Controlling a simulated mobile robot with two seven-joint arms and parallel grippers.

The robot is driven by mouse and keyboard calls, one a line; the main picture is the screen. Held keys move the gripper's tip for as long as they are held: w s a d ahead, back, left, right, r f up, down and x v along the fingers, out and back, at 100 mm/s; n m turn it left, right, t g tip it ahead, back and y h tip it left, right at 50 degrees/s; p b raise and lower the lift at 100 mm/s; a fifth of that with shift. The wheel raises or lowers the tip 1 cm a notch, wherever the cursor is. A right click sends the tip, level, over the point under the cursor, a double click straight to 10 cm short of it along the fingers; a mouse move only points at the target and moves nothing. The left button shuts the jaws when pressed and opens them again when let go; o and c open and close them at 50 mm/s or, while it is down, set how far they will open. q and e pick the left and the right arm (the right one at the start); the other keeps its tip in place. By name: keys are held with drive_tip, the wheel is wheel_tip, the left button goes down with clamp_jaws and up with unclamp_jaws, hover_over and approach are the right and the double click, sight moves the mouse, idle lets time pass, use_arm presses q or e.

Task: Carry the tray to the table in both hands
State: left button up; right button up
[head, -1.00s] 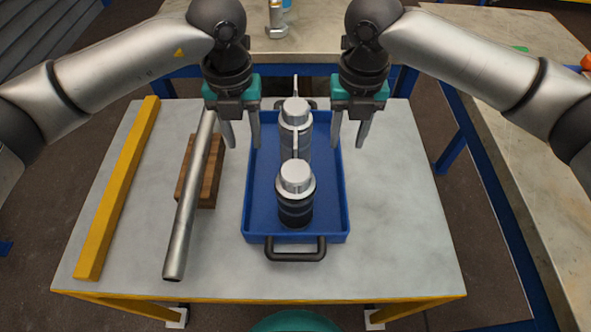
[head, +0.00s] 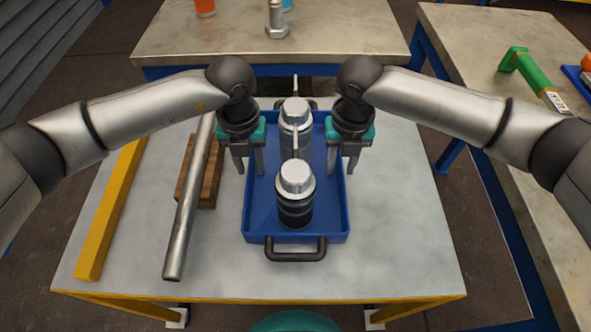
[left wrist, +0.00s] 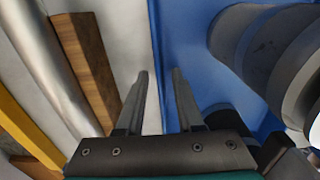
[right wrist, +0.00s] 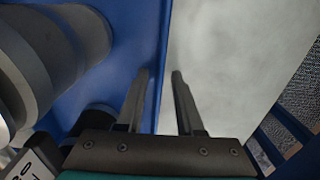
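The blue tray (head: 262,228) lies on the near table (head: 400,250), with a black handle (head: 295,252) at its near end. Two metal flanged vessels stand upright in it, a near one (head: 295,185) and a far one (head: 296,118). My left gripper (head: 248,170) is open over the tray's left wall; in the left wrist view the wall (left wrist: 157,50) runs between the fingers. My right gripper (head: 343,170) is open over the right wall, which also runs between its fingers in the right wrist view (right wrist: 165,45). Whether the fingers touch the walls cannot be told.
Left of the tray lie a metal pipe (head: 186,215), a wooden block (head: 210,185) and a yellow bar (head: 110,215). Another table (head: 330,40) stands behind, holding a metal fitting (head: 276,25) and an orange object (head: 205,6). A right-hand table (head: 470,40) carries a green-handled tool (head: 530,72).

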use_arm(q)
clamp_jaws()
use_arm(e)
clamp_jaws()
idle(0.9)
use_arm(q)
drive_tip(key=shift+w+r, duration=0.15)
drive_tip(key=shift+r, duration=0.05)
use_arm(e)
drive_tip(key=shift+w+r, duration=0.15)
drive_tip(key=shift+r, duration=0.1)
